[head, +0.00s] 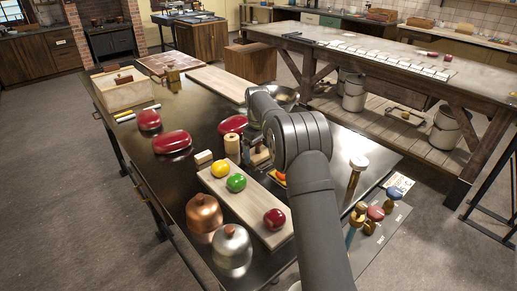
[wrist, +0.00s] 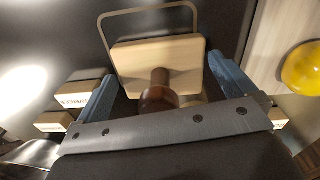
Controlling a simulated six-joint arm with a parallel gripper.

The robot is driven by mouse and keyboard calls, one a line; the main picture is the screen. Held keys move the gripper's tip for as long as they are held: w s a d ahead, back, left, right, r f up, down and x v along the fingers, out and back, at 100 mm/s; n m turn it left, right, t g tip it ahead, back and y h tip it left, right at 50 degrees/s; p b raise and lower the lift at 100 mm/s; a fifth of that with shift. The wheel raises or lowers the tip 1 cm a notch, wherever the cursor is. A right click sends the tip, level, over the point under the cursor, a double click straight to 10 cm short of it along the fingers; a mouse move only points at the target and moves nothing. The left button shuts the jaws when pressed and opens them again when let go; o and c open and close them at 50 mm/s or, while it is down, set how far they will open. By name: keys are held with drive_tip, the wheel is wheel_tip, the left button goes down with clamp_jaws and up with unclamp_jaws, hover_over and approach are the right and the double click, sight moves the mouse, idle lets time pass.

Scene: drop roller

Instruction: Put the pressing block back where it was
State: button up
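The pressing block, a pale wooden block (wrist: 140,54) with a dark brown knob (wrist: 158,92), lies in the wrist view between my gripper's fingers. A thin grey rounded outline (wrist: 147,11) shows around its far side on the dark table. My gripper (wrist: 162,68) has its two blue fingers wide apart, one on each side of the block. A gap shows between each finger and the block, and neither finger touches the knob. The near side of the block is hidden by the knob and gripper. In the head view my arm mostly hides the gripper and the block.
A pale board (head: 255,213) carries yellow (head: 220,169), green (head: 236,182) and dark red (head: 274,219) round items. A copper dome (head: 204,216) and a silver dome (head: 232,248) stand beside it. A wooden cylinder (head: 232,147) and red lidded shapes (head: 172,142) are close by.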

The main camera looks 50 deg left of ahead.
wheel_tip(320, 180, up, 12)
drive_tip(key=shift+s+r, duration=0.15)
idle(0.4)
wheel_tip(320, 180, down, 12)
drive_tip(key=shift+f, duration=0.1)
drive_tip(key=shift+r, duration=1.95)
